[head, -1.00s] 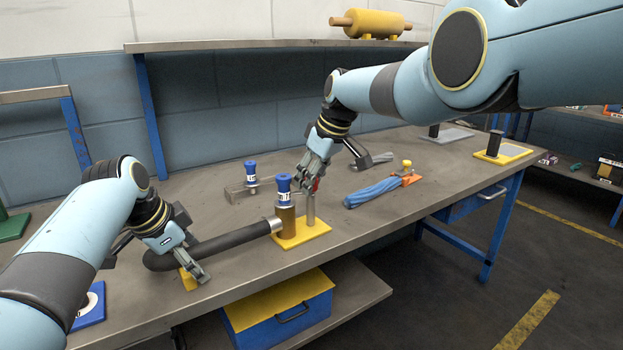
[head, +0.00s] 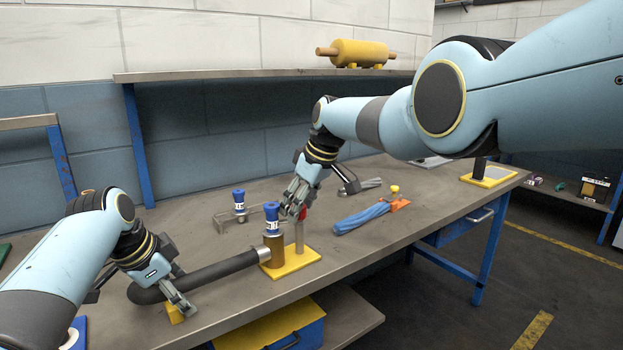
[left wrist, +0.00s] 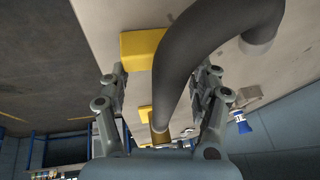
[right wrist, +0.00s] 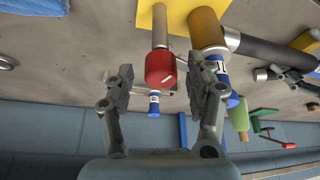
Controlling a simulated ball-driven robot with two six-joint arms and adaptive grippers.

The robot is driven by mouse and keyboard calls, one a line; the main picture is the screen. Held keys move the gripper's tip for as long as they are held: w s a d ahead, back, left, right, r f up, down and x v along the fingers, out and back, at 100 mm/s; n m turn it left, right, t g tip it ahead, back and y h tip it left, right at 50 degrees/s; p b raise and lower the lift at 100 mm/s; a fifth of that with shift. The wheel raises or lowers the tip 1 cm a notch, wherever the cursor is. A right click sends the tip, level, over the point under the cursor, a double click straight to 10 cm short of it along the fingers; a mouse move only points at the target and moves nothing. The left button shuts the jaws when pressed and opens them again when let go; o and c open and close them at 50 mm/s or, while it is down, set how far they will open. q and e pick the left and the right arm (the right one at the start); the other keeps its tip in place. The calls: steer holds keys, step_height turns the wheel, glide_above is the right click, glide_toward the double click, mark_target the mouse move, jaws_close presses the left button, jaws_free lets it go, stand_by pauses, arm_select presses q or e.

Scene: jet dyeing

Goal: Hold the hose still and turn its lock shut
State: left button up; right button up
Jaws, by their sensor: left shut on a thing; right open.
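The black hose (head: 205,273) lies curved along the bench, its metal end meeting a brass fitting (head: 274,249) with a blue cap on a yellow plate (head: 307,261). My left gripper (head: 183,301) is shut on the hose near its bend; in the left wrist view the hose (left wrist: 185,60) runs between the fingers. A red knob (right wrist: 160,67) sits on a thin post (right wrist: 160,25) on the same plate. My right gripper (right wrist: 165,85) is open with the knob between its fingers, gaps showing on both sides. In the head view the knob (head: 303,213) is partly hidden by the right gripper (head: 293,207).
Behind stands another blue-capped piece (head: 239,202) on a grey bracket. A yellow block (head: 174,313) is under the left gripper. A yellow roller (head: 357,53) rests on the shelf.

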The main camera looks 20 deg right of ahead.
arm_select(q)
steer(key=shift+s+f, duration=0.1)
steer(key=shift+f, duration=0.05)
arm_select(e)
steer(key=v, duration=1.1)
steer(key=shift+s+r, duration=0.15)
steer(key=shift+r, duration=0.05)
steer(key=shift+d, duration=0.1)
steer(key=w+a+f+m, duration=0.1)
steer(key=f, duration=0.2)
steer(key=w+a+f+m+h, duration=0.1)
steer(key=f+m, duration=0.1)
steer(key=f, duration=0.2)
steer(key=w+a+f+m, duration=0.1)
steer(key=w+f+m, duration=0.1)
steer(key=f, duration=0.2)
steer(key=shift+t+h, duration=0.4)
